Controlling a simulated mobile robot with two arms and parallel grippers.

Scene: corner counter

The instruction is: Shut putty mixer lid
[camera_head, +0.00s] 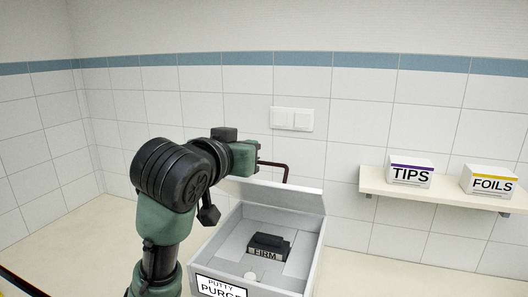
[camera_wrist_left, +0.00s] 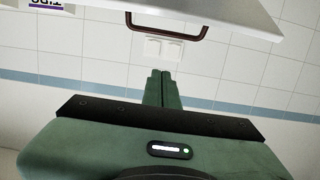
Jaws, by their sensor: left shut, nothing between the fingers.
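The putty mixer is a light grey open box (camera_head: 210,252) with "PUTTY PURGE" lettering on its front, in the head view. Its lid (camera_head: 275,194) stands raised and tilted at the back edge. A dark red bar handle (camera_head: 287,172) shows above the lid. In the left wrist view the lid (camera_wrist_left: 220,12) crosses the top, with the handle (camera_wrist_left: 168,37) against the wall behind. My left gripper (camera_wrist_left: 165,75) has its two green fingers together and empty, apart from the handle in that picture. In the head view it is beside the handle, fingertips unclear. My right gripper is out of view.
A dark block marked "FIRM" (camera_head: 268,246) sits inside the box. A wall shelf (camera_head: 440,197) at the right holds the TIPS box (camera_head: 410,172) and FOILS box (camera_head: 489,183). A switch plate (camera_head: 292,119) is on the tiled wall. The counter (camera_head: 395,275) right of the mixer is clear.

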